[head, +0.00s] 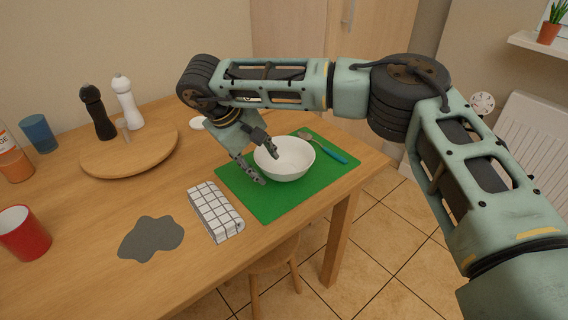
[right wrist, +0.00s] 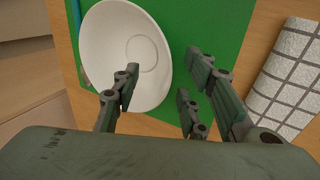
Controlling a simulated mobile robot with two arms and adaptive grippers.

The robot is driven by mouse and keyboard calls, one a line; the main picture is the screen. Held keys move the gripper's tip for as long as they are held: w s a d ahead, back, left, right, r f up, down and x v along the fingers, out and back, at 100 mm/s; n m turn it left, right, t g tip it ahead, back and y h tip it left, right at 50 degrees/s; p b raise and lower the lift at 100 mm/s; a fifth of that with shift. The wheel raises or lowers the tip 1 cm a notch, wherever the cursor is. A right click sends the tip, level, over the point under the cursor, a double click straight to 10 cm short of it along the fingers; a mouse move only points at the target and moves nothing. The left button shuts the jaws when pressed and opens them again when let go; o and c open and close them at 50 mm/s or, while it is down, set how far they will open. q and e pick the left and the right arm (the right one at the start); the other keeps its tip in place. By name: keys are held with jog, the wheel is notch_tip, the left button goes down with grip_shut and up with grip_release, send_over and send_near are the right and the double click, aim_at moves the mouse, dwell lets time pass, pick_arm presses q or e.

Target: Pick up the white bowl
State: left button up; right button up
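The white bowl (head: 290,163) stands upright and empty on a green mat (head: 262,204) near the table's right end. My right gripper (head: 266,168) is at the bowl's left rim, its fingers spread apart. In the right wrist view the bowl (right wrist: 120,40) shows with one finger of the gripper (right wrist: 165,85) over its inside and the other fingers beyond its rim, over the mat. The rim lies between the open fingers. I cannot tell whether any finger touches it. My left gripper is not in either view.
A spoon with a blue handle (head: 334,156) lies behind the bowl. A folded checked cloth (head: 215,212) lies left of the mat. A red cup (head: 24,235) stands at the left.

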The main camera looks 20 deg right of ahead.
jog(key=shift+x, duration=1.05)
jog(key=shift+c, duration=0.6)
grip_shut()
jog(key=shift+r, duration=0.1)
